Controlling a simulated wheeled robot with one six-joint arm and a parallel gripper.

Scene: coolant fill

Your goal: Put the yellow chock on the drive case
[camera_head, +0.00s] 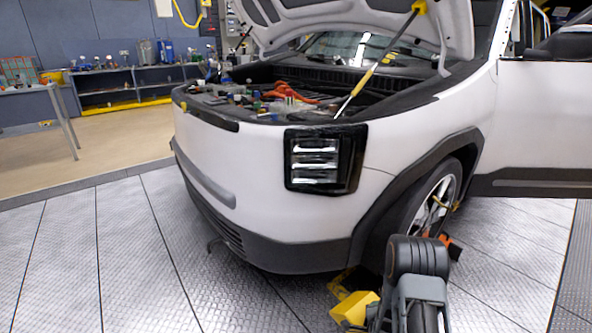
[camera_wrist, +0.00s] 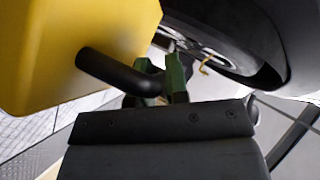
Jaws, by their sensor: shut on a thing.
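The yellow chock (camera_wrist: 75,45) fills the upper left of the wrist view, with a black bar-shaped handle (camera_wrist: 110,73) on its side. My gripper (camera_wrist: 156,88), with green fingers, is shut on that handle. In the head view, the yellow chock (camera_head: 355,308) shows low in front of the car, left of my dark arm, which hides my gripper there. I cannot pick out the drive case with certainty; the open front bay of the car holds many small parts.
The white car (camera_head: 265,180) stands with its hood (camera_head: 360,22) up on a prop (camera_head: 375,65). Its front wheel (camera_head: 432,200) is just beyond my arm. Another yellow part (camera_head: 340,287) lies under the bumper. Shelves (camera_head: 135,85) and a table (camera_head: 35,92) stand back left. The floor at front left is clear.

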